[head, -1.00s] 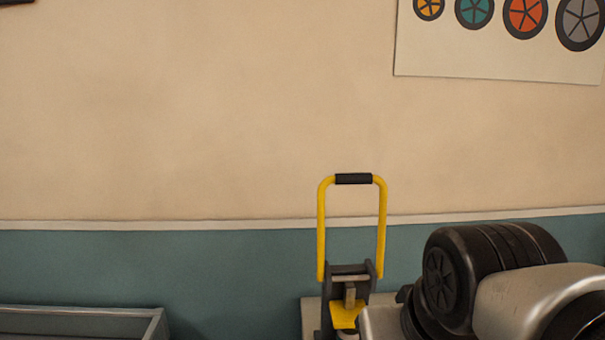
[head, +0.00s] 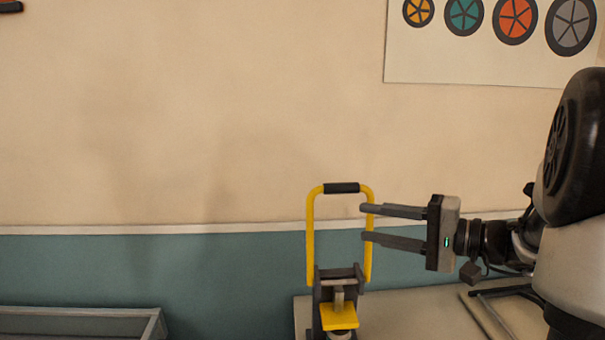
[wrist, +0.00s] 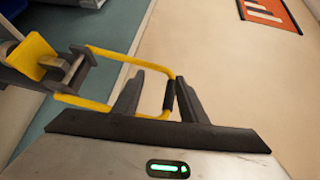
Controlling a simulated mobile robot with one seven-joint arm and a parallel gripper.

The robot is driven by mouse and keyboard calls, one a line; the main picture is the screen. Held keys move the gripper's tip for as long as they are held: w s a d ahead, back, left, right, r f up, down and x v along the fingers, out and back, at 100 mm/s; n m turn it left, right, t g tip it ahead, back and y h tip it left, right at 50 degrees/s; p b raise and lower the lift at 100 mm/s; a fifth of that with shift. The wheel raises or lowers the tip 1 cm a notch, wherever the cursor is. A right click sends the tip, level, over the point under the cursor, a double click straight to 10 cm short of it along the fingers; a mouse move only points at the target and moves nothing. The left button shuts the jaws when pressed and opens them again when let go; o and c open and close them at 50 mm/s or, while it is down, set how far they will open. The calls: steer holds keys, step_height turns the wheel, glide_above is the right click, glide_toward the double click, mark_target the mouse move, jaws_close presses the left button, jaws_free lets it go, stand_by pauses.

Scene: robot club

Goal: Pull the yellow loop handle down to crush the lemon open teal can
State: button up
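The yellow loop handle (head: 310,235) stands upright on the can crusher, with a black grip (head: 341,188) across its top. The crusher's yellow plate (head: 339,317) is low in the head view. My gripper (head: 364,222) is open and sideways at the loop's right post, its fingertips overlapping that post in the picture. In the wrist view, the black grip (wrist: 168,95) appears between the two spread fingers (wrist: 160,75). I cannot tell whether they touch it. No teal can is recognisable; the crusher's lower part is cut off in the head view.
The crusher stands at the left end of a pale bench top (head: 420,312). A grey open-topped bin (head: 80,311) is at the lower left. The wall behind carries a wheel poster (head: 480,60). The space left of the handle is clear.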

steer(key=w+d+r+m+t, duration=0.1)
steer(key=w+d+r+t, duration=0.15)
steer(key=d, duration=0.25)
steer(key=p+x, duration=0.2)
steer(key=x, duration=1.5)
steer(key=shift+w+d+f+p, duration=0.2)
steer(key=shift+w+p, duration=0.1)
steer(key=shift+w, duration=0.1)
steer(key=shift+t, duration=0.25)
steer(key=shift+c, duration=0.5)
jaws_close()
